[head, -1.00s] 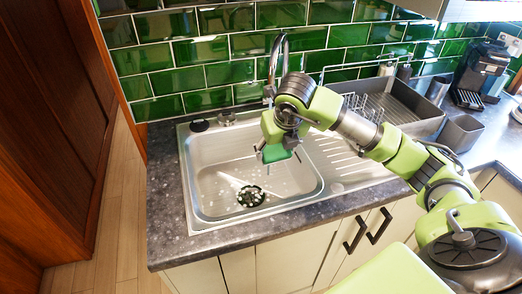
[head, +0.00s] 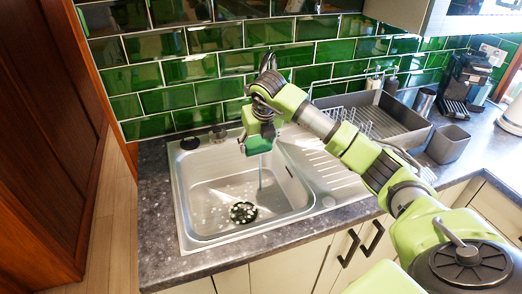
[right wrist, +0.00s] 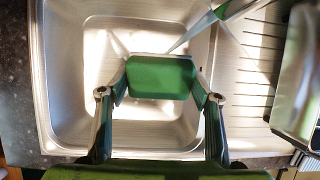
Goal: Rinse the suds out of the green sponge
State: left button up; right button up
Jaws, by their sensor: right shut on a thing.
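The green sponge (head: 258,146) is held in the fingertips of my right gripper (head: 256,139), above the back part of the sink (head: 178,205). In the right wrist view the sponge (right wrist: 160,77) sits between the two fingers, and its visible face looks plain green. A thin pale stream of water (head: 260,176) shows below the sponge in the head view. In the right wrist view a pale streak runs from the tap (right wrist: 224,10) toward the sponge's far edge; whether it touches is unclear. The tap is mostly hidden behind my right arm in the head view. My left gripper is not in view.
White suds spots lie around the dark drain (head: 243,212). A ribbed drainboard (head: 325,172) and dish rack (head: 365,122) are right of the sink. A grey container (head: 447,144) and coffee machine (head: 467,82) stand further right. The green tiled wall is close behind.

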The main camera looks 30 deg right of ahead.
jog(key=w+d, duration=0.1)
jog(key=w, duration=0.5)
jog(key=shift+d+b, duration=0.35)
jog(key=shift+d, duration=0.05)
dwell(5.3)
jog(key=s+a, duration=0.3)
jog(key=s, duration=0.6)
jog(key=shift+s, duration=0.3)
